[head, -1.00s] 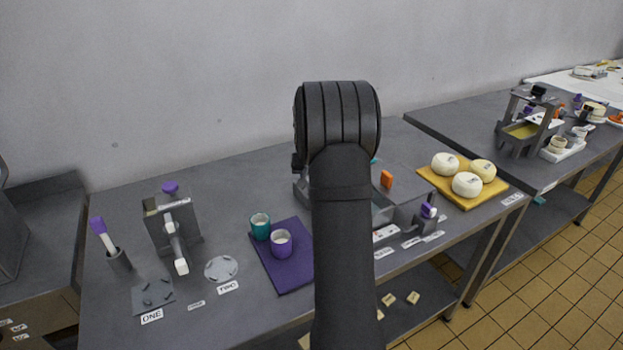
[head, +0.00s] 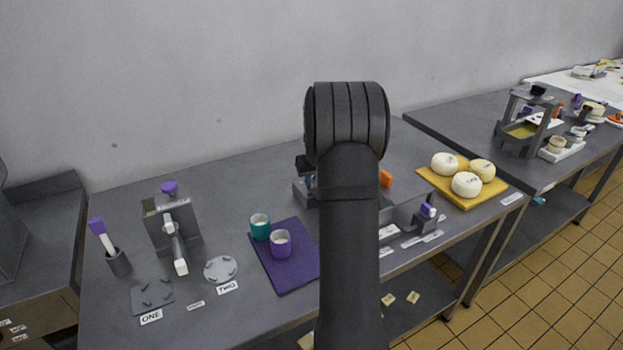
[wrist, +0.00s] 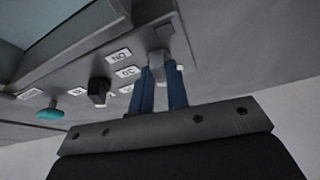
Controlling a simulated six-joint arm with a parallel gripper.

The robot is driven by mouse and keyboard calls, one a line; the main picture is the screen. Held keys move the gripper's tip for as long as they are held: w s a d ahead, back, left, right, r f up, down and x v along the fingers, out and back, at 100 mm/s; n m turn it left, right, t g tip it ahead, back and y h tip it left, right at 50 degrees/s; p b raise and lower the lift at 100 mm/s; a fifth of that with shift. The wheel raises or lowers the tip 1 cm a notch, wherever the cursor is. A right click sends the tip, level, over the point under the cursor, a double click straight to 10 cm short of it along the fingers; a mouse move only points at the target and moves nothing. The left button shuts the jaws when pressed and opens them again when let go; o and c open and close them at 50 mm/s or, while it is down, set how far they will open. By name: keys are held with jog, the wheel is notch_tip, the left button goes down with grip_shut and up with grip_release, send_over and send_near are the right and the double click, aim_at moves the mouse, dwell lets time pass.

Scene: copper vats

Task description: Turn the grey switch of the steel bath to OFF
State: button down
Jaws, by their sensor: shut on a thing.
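The steel bath (head: 402,212) stands on the table, partly hidden behind my arm in the head view. Its front panel (wrist: 75,75) fills the upper left of the wrist view. The grey switch (wrist: 157,57) sticks out of this panel, between the tips of my gripper's two blue fingers (wrist: 160,70). My gripper is shut on the switch. A white ON label (wrist: 119,55) lies to its left, and another label behind the fingers is partly covered. The gripper and switch are hidden in the head view.
A yellow board (head: 490,198) with cheeses is right of the bath. A purple mat (head: 285,270) with two cups is left.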

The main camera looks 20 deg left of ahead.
jog(key=shift+d+n+g+y, duration=0.15)
jog(key=shift+n+g+y, duration=0.15)
jog(key=shift+n, duration=0.7)
jog(key=c, duration=1.4)
grip_release()
jog(key=v, duration=1.7)
jog(key=shift+r, duration=0.2)
